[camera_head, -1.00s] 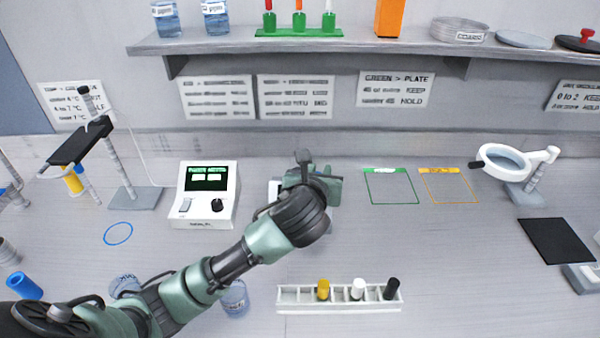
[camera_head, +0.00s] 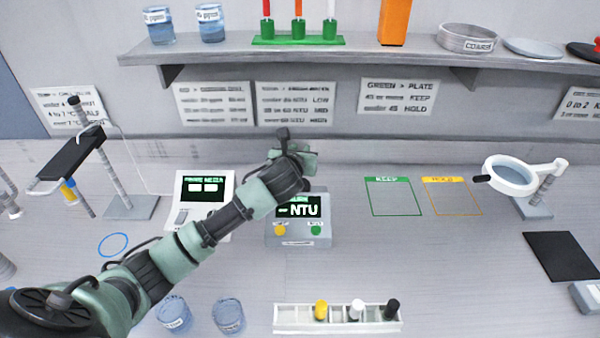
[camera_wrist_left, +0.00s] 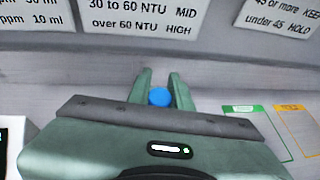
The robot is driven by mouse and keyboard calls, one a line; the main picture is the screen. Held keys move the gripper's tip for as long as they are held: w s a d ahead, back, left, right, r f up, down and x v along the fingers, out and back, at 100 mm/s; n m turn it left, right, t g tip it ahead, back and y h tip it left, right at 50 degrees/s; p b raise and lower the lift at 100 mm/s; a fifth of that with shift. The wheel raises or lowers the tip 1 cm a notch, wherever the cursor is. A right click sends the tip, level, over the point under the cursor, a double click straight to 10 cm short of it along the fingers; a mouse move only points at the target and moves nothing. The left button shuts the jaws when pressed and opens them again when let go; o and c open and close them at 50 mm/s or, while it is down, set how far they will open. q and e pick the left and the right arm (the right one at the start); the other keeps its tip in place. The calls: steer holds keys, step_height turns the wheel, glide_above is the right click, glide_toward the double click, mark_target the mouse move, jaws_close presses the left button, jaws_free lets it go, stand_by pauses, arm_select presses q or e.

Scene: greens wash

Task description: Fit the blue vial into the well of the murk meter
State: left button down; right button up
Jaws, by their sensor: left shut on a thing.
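The murk meter (camera_head: 298,232) is a grey box with a dark screen reading "-- NTU", a yellow button and a green button. It stands at mid-bench in the head view; its upper rear part is behind my arm, and I cannot see the well. My left gripper (camera_head: 300,156) is above and behind the meter's screen, its fingers mostly hidden by my own wrist. In the left wrist view the gripper (camera_wrist_left: 160,85) is shut on the blue vial (camera_wrist_left: 160,97), whose round blue top shows between the fingers. I cannot tell whether the vial touches the meter.
A white instrument (camera_head: 190,188) stands just left of the meter. A white rack (camera_head: 290,318) with yellow, white and black capped vials lies in front. Two beakers (camera_head: 228,316) stand near my arm. A shelf (camera_head: 350,48) overhangs the back.

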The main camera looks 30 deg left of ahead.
arm_select(q)
step_height(320, 180, down, 3)
steer(key=shift+f, duration=0.1)
step_height(320, 180, down, 5)
stand_by(0.4)
steer(key=c, duration=1.3)
jaws_free()
steer(key=shift+s, duration=0.2)
steer(key=v, duration=1.1)
steer(key=shift+s+d+b, duration=0.2)
steer(key=shift+s+b, duration=0.1)
steer(key=shift+b, duration=0.05)
